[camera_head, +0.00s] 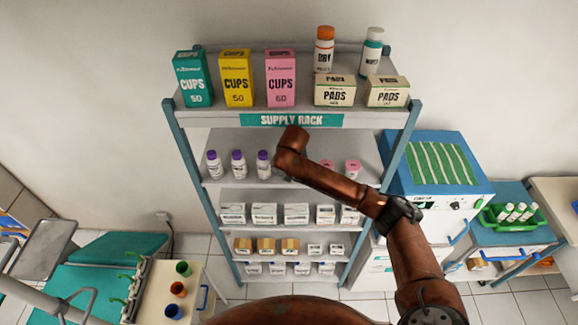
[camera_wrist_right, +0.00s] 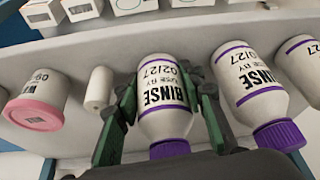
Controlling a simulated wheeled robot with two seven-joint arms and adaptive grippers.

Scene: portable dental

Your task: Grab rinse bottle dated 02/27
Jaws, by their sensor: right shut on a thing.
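In the wrist view, my right gripper (camera_wrist_right: 162,92) is shut on a white rinse bottle (camera_wrist_right: 165,122) with a purple cap. Its upside-down label reads RINSE, USE BY 02/27. One green finger lies on each side of the bottle, which is at the shelf. A third bottle (camera_wrist_right: 302,62) is cut by the right edge. In the head view, purple-capped bottles (camera_head: 238,165) stand on the rack's second shelf. My right arm hides its gripper there. My left gripper is not in view.
A pink-lidded jar (camera_wrist_right: 35,105) and a small white cylinder (camera_wrist_right: 99,90) stand left of the held bottle in the wrist view. The supply rack (camera_head: 415,120) has cups and pads above, boxes below.

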